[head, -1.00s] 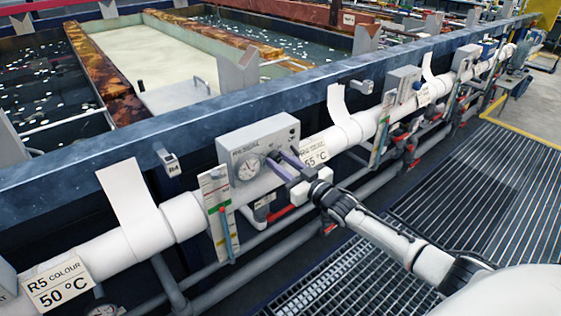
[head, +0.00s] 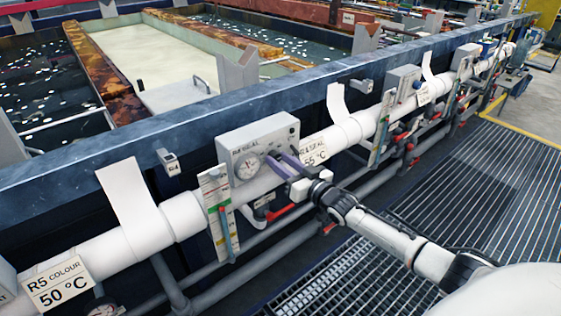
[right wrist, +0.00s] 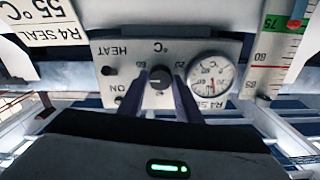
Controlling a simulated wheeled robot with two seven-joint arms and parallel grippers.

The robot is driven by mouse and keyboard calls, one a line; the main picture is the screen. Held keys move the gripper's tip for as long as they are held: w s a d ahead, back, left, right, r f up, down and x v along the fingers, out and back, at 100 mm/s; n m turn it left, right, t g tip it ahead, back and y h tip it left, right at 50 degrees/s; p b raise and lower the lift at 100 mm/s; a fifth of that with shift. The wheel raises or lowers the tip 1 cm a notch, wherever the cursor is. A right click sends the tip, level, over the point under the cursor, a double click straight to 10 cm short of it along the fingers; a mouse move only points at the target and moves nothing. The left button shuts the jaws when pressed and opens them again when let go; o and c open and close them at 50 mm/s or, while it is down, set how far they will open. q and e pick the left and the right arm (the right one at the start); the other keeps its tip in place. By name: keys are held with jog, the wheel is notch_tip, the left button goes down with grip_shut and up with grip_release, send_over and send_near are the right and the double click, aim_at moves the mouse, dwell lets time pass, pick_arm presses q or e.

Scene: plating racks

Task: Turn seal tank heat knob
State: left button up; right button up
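The R4 SEAL control box (head: 262,142) is a grey panel with a round dial gauge (head: 248,167), mounted on the white pipe beside the tank. In the right wrist view the panel appears upside down, with a dark round heat knob (right wrist: 160,77) beside the gauge (right wrist: 211,75) and the word HEAT. My right gripper (head: 277,160) is at the panel's front. In the right wrist view its two purple fingers (right wrist: 160,82) stand on either side of the knob, with a gap visible on each side. In the head view the knob is hidden by the fingers. My left gripper is out of view.
A level strip with a coloured scale (head: 217,210) hangs left of the box. An R4 SEAL 55 °C label (head: 314,150) is close on the right. Pipes and red-handled valves (head: 283,212) run below. The grated walkway (head: 450,200) is clear.

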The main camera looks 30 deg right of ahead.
jog(key=o, duration=0.3)
jog(key=shift+s, duration=0.1)
jog(key=s, duration=1)
jog(key=shift+d+p, duration=0.3)
jog(key=shift+d, duration=0.1)
jog(key=s+a+f+n+g, duration=0.1)
jog(key=s+a+f+g, duration=0.3)
jog(key=s+a+f, duration=0.7)
jog(key=s+a+f+g, duration=0.2)
jog(key=s+a+f, duration=0.3)
jog(key=s+a, duration=0.1)
jog(key=s+a+f+n+g+y, duration=0.1)
jog(key=s+a+f+g, duration=0.2)
jog(key=s+a+f, duration=0.2)
jog(key=s+a, duration=0.2)
jog(key=s, duration=0.2)
jog(key=shift+n+g, duration=0.3)
jog(key=shift+w, duration=0.1)
